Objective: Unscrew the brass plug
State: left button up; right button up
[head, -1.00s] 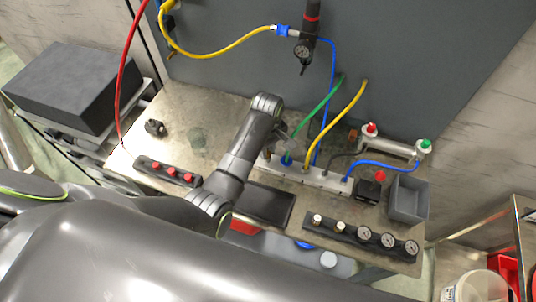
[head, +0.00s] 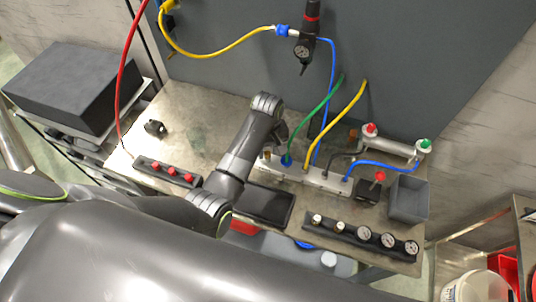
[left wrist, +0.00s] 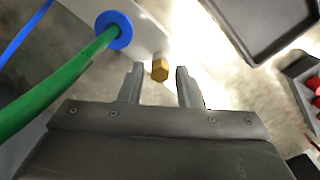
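The brass plug (left wrist: 160,69) is a small hexagonal brass piece at the end of the pale manifold in the left wrist view. My left gripper (left wrist: 157,72) is open, with one finger on each side of the plug and a visible gap to each. In the head view, the manifold (head: 325,181) lies along the bench with green, yellow and blue hoses on it. My left arm reaches over to its left end, where the plug is too small and covered to make out clearly. My right gripper is not in view.
A green hose with a blue collar (left wrist: 114,30) runs close to the left finger. A dark tray (head: 264,205) lies in front of the manifold. A gauge rack (head: 364,235), a grey bin (head: 408,198) and a red-button strip (head: 167,172) stand on the bench. The back left is mostly clear.

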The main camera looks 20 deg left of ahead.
pick_arm(q)
jog(key=m, duration=1.6)
jog(key=shift+m, duration=0.4)
jog(key=m, duration=0.4)
jog(key=shift+s+m, duration=0.1)
jog(key=shift+m, duration=0.3)
